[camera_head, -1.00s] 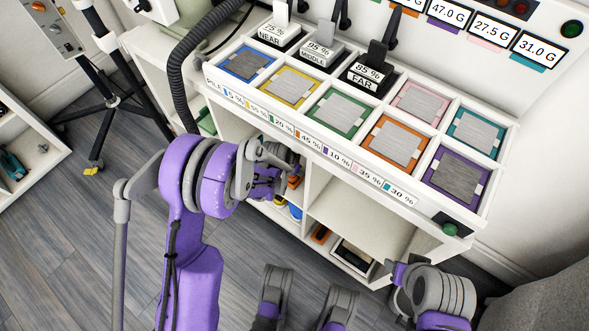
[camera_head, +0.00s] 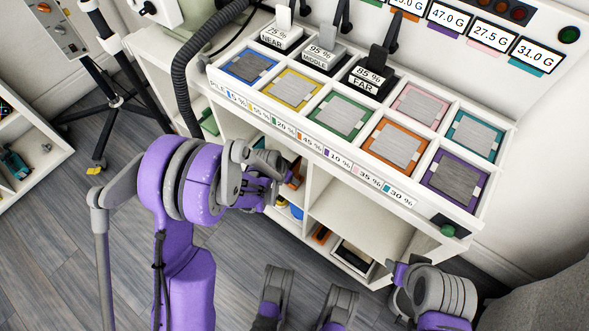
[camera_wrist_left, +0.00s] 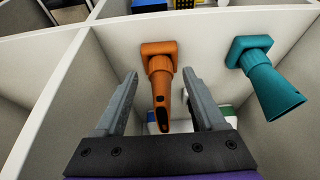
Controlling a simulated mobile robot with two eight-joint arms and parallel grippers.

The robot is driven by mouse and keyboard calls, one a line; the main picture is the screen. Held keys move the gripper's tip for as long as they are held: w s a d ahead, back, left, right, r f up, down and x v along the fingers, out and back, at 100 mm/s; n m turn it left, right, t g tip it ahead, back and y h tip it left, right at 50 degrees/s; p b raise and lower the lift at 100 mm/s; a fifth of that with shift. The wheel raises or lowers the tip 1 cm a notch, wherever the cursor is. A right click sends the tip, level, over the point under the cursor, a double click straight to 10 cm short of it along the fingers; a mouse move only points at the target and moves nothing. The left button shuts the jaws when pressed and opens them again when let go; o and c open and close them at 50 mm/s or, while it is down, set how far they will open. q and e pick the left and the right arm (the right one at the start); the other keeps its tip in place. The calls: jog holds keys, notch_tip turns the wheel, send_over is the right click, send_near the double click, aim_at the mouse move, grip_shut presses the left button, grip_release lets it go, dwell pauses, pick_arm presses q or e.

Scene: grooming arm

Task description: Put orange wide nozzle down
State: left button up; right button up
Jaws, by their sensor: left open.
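The orange wide nozzle (camera_wrist_left: 162,72) shows in the left wrist view, its broad base against the pale wall of a shelf compartment and its slotted narrow end toward me. My left gripper (camera_wrist_left: 158,82) is open, with one finger on each side of the nozzle and visible gaps to it. In the head view my left gripper (camera_head: 268,188) is at the shelf unit's left compartment, below the sample tray; its fingertips are hard to make out. A bit of orange (camera_head: 296,173) shows just beyond it.
A teal nozzle (camera_wrist_left: 268,80) stands right of the orange one in the same compartment. Compartment dividers (camera_wrist_left: 72,85) are close by on the left. The sample tray's labelled front edge (camera_head: 310,147) overhangs the shelves. A black hose (camera_head: 182,85) runs behind my left arm.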

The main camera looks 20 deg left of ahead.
pick_arm(q)
jog(key=s+a, duration=0.3)
jog(key=s, duration=0.4)
jog(key=s+d+r+n+y, duration=0.1)
jog(key=s+r+n, duration=0.3)
jog(key=s+r, duration=1.3)
notch_tip(320, 180, up, 3)
jog(key=shift+d+f+y, duration=0.1)
jog(key=shift+d+y, duration=0.2)
jog(key=shift+d, duration=0.1)
